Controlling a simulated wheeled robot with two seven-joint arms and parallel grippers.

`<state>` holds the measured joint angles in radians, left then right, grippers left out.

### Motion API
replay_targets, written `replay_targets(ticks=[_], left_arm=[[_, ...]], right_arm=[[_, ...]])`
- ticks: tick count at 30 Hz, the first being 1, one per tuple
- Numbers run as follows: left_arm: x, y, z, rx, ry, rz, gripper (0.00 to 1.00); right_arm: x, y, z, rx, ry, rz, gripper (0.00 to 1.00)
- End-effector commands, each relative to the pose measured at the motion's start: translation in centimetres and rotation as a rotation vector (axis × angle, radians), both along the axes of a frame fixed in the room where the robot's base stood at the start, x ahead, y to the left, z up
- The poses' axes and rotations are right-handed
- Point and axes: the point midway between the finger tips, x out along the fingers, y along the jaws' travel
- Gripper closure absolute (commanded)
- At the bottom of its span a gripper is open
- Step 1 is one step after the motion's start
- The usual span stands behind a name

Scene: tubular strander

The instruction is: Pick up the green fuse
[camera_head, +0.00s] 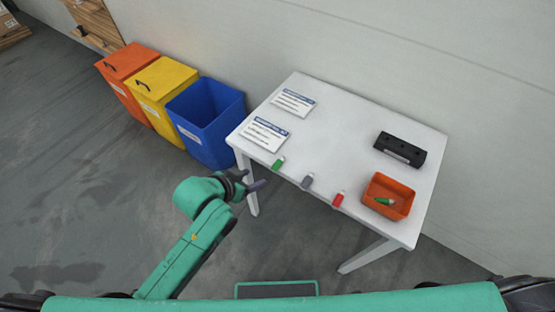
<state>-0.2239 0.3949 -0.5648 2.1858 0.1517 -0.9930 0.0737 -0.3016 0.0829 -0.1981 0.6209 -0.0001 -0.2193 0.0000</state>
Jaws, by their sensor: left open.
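A green fuse (278,163) lies near the front left edge of the white table (345,122). A grey fuse (307,182) and a red fuse (338,199) lie to its right in a row along the same edge. Another green piece (384,201), similar in look, lies inside the orange tray (398,191) at the table's right. My left gripper (256,180) is open and empty, off the table's front left edge, to the left of and below the green fuse in the picture, apart from it. My right gripper does not show.
Two white label cards (264,135) lie at the table's left side. A black block with holes (400,149) sits at the back right. Blue (207,122), yellow (162,88) and orange (127,75) bins stand left of the table. The table's middle is clear.

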Motion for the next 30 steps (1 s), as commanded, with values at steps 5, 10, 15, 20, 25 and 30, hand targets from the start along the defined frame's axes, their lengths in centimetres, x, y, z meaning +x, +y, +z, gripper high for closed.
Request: replay_targets(ticks=[5, 10, 15, 20, 25, 30], left_arm=[[2.8, -2.0, -3.1, -0.001, 0.0, 0.002, 0.41], [4.0, -2.9, -4.5, 0.0, -0.002, 0.001, 0.41], [5.9, -4.6, -5.6, -0.002, -0.002, 0.001, 0.41], [7.1, -5.4, -7.4, -0.001, -0.003, 0.001, 0.41], [7.1, -5.5, -7.5, -0.001, -0.003, 0.001, 0.41], [7.1, -5.5, -7.5, -0.001, -0.003, 0.001, 0.87]], right_arm=[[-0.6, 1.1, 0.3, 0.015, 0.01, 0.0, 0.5], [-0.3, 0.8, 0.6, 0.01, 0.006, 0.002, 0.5], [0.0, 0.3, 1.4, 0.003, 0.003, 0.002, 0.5], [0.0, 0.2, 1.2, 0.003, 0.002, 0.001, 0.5], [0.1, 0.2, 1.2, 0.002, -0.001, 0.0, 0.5], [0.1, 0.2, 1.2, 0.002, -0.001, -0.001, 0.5]])
